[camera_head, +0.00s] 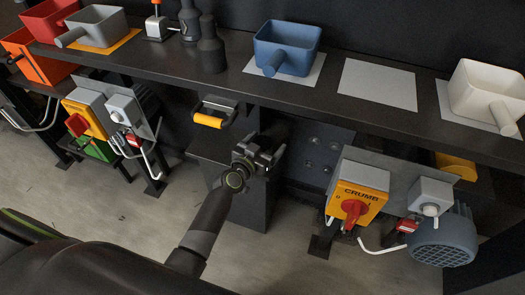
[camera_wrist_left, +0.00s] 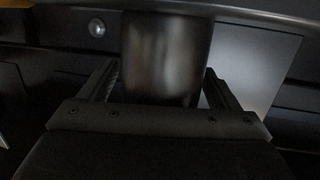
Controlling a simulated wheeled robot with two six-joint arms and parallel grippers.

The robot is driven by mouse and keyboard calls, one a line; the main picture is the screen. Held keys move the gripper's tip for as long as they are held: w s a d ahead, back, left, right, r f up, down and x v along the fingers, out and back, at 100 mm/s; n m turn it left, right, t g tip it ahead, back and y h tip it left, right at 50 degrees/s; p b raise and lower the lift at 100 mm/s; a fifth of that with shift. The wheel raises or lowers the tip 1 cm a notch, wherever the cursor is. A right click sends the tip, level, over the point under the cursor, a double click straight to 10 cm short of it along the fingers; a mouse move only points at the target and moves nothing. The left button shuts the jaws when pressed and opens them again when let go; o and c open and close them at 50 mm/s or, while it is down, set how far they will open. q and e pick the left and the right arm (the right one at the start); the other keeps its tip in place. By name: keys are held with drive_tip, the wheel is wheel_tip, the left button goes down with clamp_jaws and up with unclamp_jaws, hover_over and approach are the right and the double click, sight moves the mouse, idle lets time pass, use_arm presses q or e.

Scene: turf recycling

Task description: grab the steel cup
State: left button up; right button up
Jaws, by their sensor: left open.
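A dark, dully shining cylinder (camera_wrist_left: 165,58), which looks like the steel cup, stands between the fingers in the left wrist view. My left gripper (camera_head: 267,155) is open in front of the black bench, below the shelf edge. In the wrist view its two fingers (camera_wrist_left: 160,88) lie on either side of the cylinder; I cannot tell whether they touch it. In the head view I cannot make out the cup clearly at the gripper. My right gripper is not in view.
The black shelf (camera_head: 345,123) above carries a blue scoop (camera_head: 287,47), a white scoop (camera_head: 487,90) and dark bottles (camera_head: 211,50). A yellow "CRUMB" switch box (camera_head: 355,193) and a motor (camera_head: 441,240) are at right.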

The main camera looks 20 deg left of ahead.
use_arm(q)
drive_tip(key=c, duration=1.1)
drive_tip(key=shift+s+r, duration=0.1)
drive_tip(key=shift+r, duration=0.1)
